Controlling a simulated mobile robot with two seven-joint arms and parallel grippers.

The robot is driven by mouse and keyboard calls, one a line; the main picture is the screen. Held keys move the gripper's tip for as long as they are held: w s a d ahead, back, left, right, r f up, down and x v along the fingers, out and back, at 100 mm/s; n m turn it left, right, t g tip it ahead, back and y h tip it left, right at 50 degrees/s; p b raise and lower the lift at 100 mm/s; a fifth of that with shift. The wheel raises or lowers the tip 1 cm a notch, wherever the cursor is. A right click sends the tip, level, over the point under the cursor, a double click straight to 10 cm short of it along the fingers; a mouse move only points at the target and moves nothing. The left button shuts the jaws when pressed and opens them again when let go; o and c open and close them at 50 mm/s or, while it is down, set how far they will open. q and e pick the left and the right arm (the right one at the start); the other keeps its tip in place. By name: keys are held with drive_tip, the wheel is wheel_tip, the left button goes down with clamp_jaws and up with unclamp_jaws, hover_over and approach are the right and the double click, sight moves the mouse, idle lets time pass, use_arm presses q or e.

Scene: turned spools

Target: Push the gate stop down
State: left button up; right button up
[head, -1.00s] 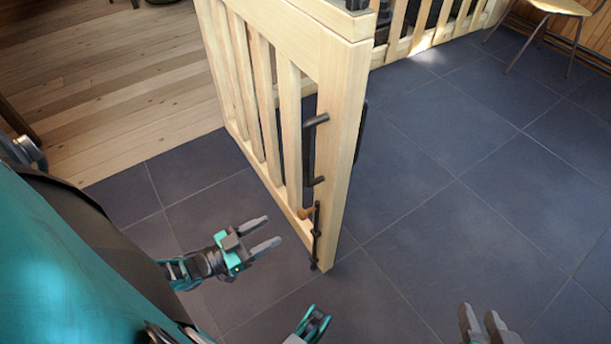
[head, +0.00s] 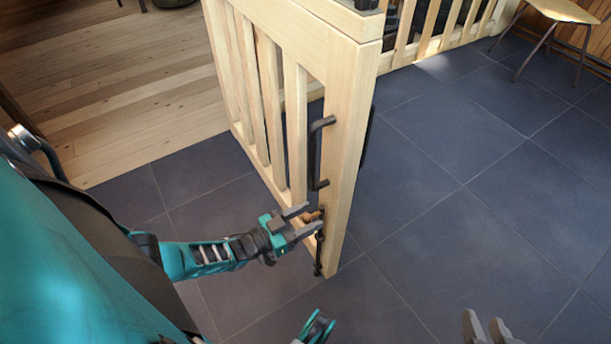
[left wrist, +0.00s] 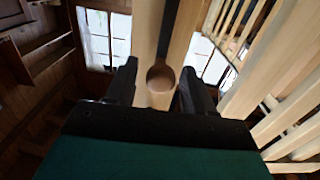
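The wooden gate (head: 350,130) stands in the middle of the head view. The gate stop is a dark metal rod (head: 318,258) low on the gate's end post, with a round wooden knob (head: 313,215). My left gripper (head: 312,219) is at the knob, its fingers spread on either side of it. In the left wrist view the knob (left wrist: 160,76) shows end-on between the two open fingers, with gaps beside it. The fingers partly cover the stop in the head view. My right gripper (head: 488,328) is at the bottom edge, its fingers apart and empty.
A black handle (head: 313,155) sits on the gate post above the stop. The dark tiled floor (head: 450,230) is clear to the right of the gate. A wooden stool (head: 560,12) stands at the far right.

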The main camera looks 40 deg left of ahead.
use_arm(q)
clamp_jaws()
use_arm(e)
drive_tip(key=shift+d+f, duration=0.1)
drive_tip(key=shift+f, duration=0.15)
